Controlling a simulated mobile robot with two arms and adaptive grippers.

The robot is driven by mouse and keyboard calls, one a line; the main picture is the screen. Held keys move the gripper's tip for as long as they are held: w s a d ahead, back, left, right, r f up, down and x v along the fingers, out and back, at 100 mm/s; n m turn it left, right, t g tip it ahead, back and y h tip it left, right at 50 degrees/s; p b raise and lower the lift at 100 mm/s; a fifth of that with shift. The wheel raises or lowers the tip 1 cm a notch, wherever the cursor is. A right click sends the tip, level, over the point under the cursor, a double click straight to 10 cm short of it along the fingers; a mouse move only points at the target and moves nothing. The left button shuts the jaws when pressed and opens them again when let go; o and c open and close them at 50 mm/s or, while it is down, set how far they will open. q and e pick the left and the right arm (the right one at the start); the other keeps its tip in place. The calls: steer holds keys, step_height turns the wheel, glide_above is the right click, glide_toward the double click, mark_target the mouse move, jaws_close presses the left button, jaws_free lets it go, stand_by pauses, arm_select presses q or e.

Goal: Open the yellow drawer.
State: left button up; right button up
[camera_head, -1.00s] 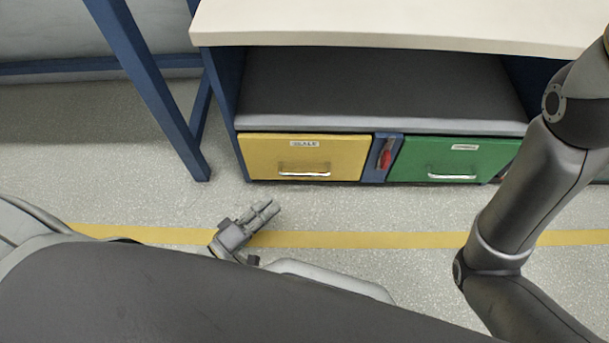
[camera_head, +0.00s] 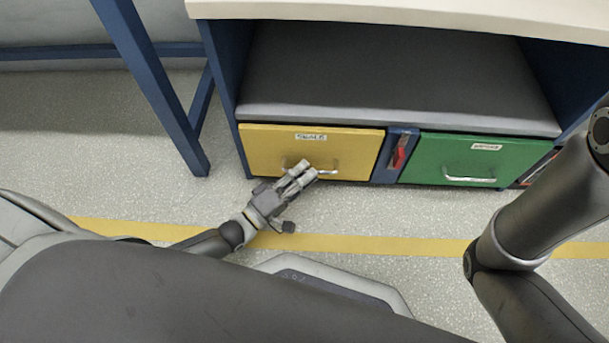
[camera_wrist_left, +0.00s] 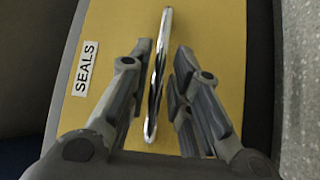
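The yellow drawer (camera_head: 262,149) sits flush in the lower left of the workbench and looks shut. It carries a white label, which reads SEALS in the left wrist view, and a silver bar handle (camera_head: 329,171). My left gripper (camera_head: 306,170) is at the drawer front, over the left part of the handle. In the left wrist view the handle (camera_wrist_left: 158,80) runs between the fingers of my left gripper (camera_wrist_left: 160,85), with gaps on both sides. The fingers are open. My right gripper is out of view; only its arm shows at the right.
A green drawer (camera_head: 466,160) with its own handle is to the right, beyond a blue divider holding a red object (camera_head: 399,156). A blue table leg (camera_head: 160,90) stands left of the workbench. The floor in front is clear, with a yellow line (camera_head: 350,243).

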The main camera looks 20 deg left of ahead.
arm_select(q)
steer(key=shift+w+d, duration=0.15)
steer(key=shift+w, duration=0.05)
jaws_close()
steer(key=shift+s, duration=0.15)
